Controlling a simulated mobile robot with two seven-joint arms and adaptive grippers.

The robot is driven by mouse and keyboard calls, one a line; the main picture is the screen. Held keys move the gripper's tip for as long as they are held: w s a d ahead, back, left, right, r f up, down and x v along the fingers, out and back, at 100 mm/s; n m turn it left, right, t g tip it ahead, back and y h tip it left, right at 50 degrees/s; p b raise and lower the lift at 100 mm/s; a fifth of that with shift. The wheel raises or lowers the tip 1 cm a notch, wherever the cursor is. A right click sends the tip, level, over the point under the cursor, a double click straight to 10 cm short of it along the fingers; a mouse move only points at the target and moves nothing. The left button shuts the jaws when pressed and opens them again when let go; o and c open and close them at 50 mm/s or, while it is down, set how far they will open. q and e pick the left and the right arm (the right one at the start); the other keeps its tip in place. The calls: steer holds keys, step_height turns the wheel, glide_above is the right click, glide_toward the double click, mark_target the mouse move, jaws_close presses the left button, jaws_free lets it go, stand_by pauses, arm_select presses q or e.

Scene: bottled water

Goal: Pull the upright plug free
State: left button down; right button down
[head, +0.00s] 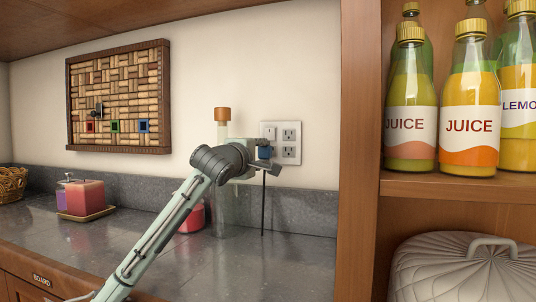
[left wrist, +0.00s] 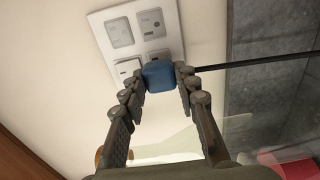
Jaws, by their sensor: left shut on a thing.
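A blue plug (head: 264,152) is at the lower left of the white wall outlet plate (head: 291,134). In the left wrist view the blue plug (left wrist: 159,75) lies between the fingertips of my left gripper (left wrist: 161,76), in front of the outlet plate (left wrist: 122,33). My left gripper (head: 262,158) is shut on the plug. I cannot tell whether its prongs are in a socket. A black cord (head: 263,205) hangs from the plug down to the counter. My right gripper is not in view.
A clear bottle with a cork (head: 222,114) stands behind my left arm, near a red container (head: 191,217). The grey counter (head: 300,240) is clear to the right. A wooden shelf (head: 420,186) holds juice bottles (head: 471,108). A cork board (head: 118,97) hangs left.

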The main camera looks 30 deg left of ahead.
mark_target(263, 152)
arm_select(q)
steer(key=shift+b+v, duration=0.45)
steer(key=shift+v, duration=1.1)
